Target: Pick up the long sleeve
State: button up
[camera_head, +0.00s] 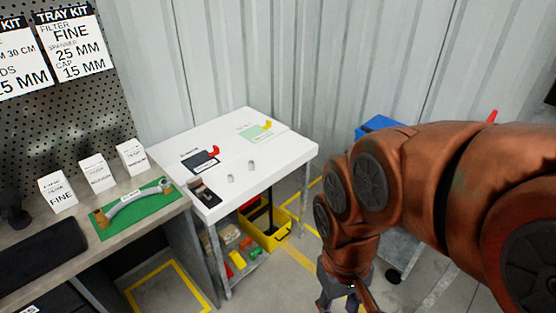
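Two small grey cylinders stand apart on the white table (285,160). One grey cylinder (231,179) is nearer the front, and the other grey cylinder (251,165) is a little behind it to the right. They look like sleeves, but they are too small here for me to tell which is the long one. My gripper (345,303) is at the bottom edge of the view, right of the table and apart from both cylinders. It is partly cut off, and its fingers do not show clearly.
The table also bears a dark mat (205,165) with a red piece, a green card (256,136) with a yellow piece, and a black holder (204,194). A yellow bin (270,238) stands below. The workbench at left carries white boxes (97,173) and a hose on a green mat (165,201).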

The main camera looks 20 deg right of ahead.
aim_at(251, 162)
jog(key=z, duration=0.25)
jog(key=k, duration=0.35)
jog(key=u, duration=1.35)
jog(key=i, duration=1.6)
jog(key=z, duration=1.1)
jog(key=i, duration=0.2)
jog(key=z, duration=0.1)
